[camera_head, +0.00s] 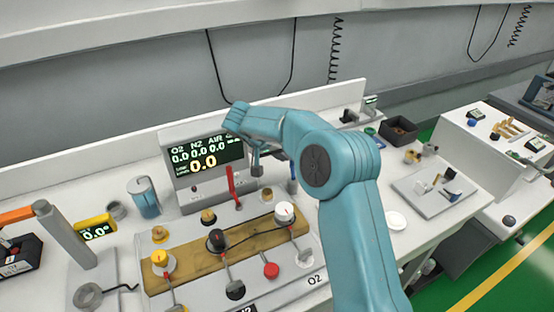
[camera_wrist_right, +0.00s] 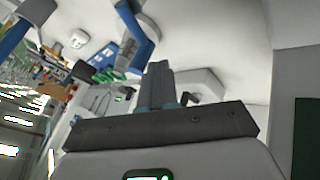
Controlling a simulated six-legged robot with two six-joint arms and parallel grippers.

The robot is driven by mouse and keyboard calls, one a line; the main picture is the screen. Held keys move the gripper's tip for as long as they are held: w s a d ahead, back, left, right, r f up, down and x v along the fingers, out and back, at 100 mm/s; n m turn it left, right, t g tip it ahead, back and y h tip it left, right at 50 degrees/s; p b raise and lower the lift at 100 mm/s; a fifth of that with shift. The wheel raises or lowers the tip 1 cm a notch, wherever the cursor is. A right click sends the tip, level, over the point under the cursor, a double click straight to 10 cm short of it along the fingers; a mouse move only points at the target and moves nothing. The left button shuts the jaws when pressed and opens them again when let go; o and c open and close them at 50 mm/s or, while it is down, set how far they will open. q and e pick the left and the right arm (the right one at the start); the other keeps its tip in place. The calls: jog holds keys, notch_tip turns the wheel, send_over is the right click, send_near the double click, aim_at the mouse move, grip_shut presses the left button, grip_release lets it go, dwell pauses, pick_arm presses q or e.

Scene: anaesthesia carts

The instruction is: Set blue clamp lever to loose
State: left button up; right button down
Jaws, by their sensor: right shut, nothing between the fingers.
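A blue lever-like part (camera_wrist_right: 145,45) stands just beyond my right fingertips in the right wrist view; I cannot tell for certain that it is the clamp lever or how it is set. In the head view, a small blue-grey post (camera_head: 292,186) stands behind the white-topped knob, partly below my arm. My right gripper (camera_wrist_right: 160,70) is shut and empty, its fingers close together. In the head view my right arm reaches over the panel and hides part of the bench, and the fingertips are hard to make out. My left gripper is not in view.
A gas display (camera_head: 205,160) stands behind the panel. A red lever (camera_head: 232,182) rises in front of it. Several knobs sit on a yellow-brown strip (camera_head: 210,260). A blue canister (camera_head: 145,197) stands to the left. A grey tray (camera_head: 425,190) with small parts lies to the right.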

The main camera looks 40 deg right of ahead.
jog(key=m+g, duration=0.1)
jog(key=d+m+g, duration=0.1)
jog(key=m, duration=0.1)
jog(key=shift+s+r, duration=0.1)
jog(key=shift+s, duration=0.05)
jog(key=shift+s+d, duration=0.1)
jog(key=shift+d, duration=0.25)
jog(key=shift+s, duration=0.25)
jog(key=shift+w+a, duration=0.15)
jog(key=shift+w, duration=0.05)
jog(key=shift+s+a+b, duration=0.25)
jog(key=shift+a+b, duration=0.1)
jog(key=shift+b, duration=0.15)
jog(key=shift+a, duration=0.3)
